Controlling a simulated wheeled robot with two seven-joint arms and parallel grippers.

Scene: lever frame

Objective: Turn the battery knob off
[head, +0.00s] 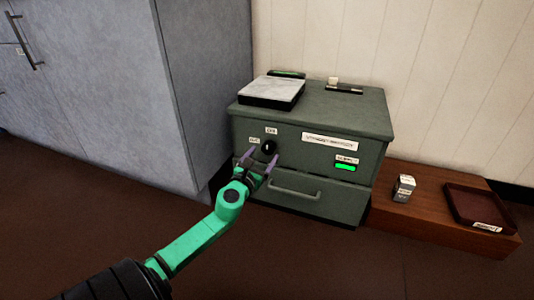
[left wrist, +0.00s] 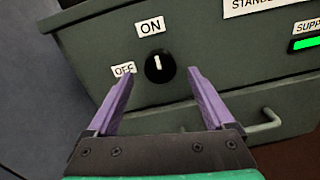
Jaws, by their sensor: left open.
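The battery knob (left wrist: 159,67) is a round black dial with a white mark on the front of a green-grey cabinet (head: 355,105). In the left wrist view its mark stands upright, towards the ON label (left wrist: 151,27) above it. The OFF label (left wrist: 123,70) is to its left, partly behind a finger. In the head view the knob (head: 269,147) sits just above my gripper. My left gripper (left wrist: 158,85) is open, its purple fingers on either side below the knob, with nothing between them. I cannot tell whether a finger touches it. My right gripper is not in view.
A supply label and lit green light (head: 345,167) are on the cabinet's right front. A drawer handle (head: 295,191) sticks out below the knob. A white-topped device (head: 272,91) lies on top. A wooden platform with a small box (head: 404,188) and red tray (head: 463,216) is right.

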